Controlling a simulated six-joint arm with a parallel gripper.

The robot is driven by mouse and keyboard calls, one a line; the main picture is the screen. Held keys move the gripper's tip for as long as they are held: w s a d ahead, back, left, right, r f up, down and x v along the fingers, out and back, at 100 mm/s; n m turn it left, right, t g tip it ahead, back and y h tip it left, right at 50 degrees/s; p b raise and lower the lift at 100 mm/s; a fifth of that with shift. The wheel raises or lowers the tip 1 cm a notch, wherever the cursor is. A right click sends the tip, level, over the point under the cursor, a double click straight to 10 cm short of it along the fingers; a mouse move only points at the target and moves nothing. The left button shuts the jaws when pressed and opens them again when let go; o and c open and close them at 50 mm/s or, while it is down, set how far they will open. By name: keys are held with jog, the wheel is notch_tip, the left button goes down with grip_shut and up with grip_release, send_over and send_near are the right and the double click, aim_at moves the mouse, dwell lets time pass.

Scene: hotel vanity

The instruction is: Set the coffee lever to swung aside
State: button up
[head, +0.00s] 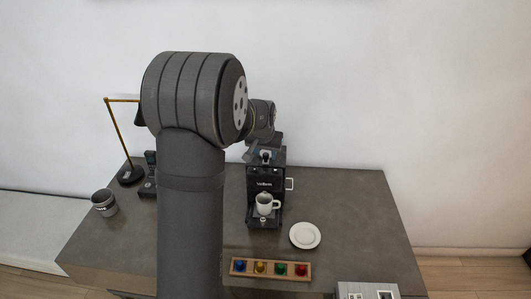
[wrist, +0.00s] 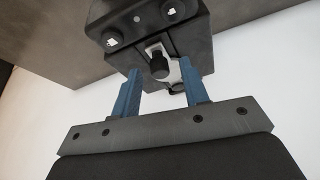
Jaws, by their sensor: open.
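The black coffee machine (head: 267,182) stands upright near the back of the vanity. In the wrist view its dark body (wrist: 150,22) fills the top. A pale part with a black knob (wrist: 159,66), apparently the coffee lever, shows at its top. My gripper (wrist: 160,82) is open, with one blue finger on either side of the knob and a gap visible to each. In the head view my gripper (head: 264,154) is at the machine's top, partly hidden by my arm. A small white handle (head: 290,184) sticks out at the machine's right side.
A white cup (head: 264,201) stands on the machine's drip tray. A white saucer (head: 305,235) lies to its right, and a wooden tray (head: 236,269) with coloured capsules lies in front. A lamp (head: 117,135) and dark cup (head: 104,202) stand left.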

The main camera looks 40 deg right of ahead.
jog(key=shift+f, duration=0.15)
jog(key=shift+c, duration=0.2)
grip_shut()
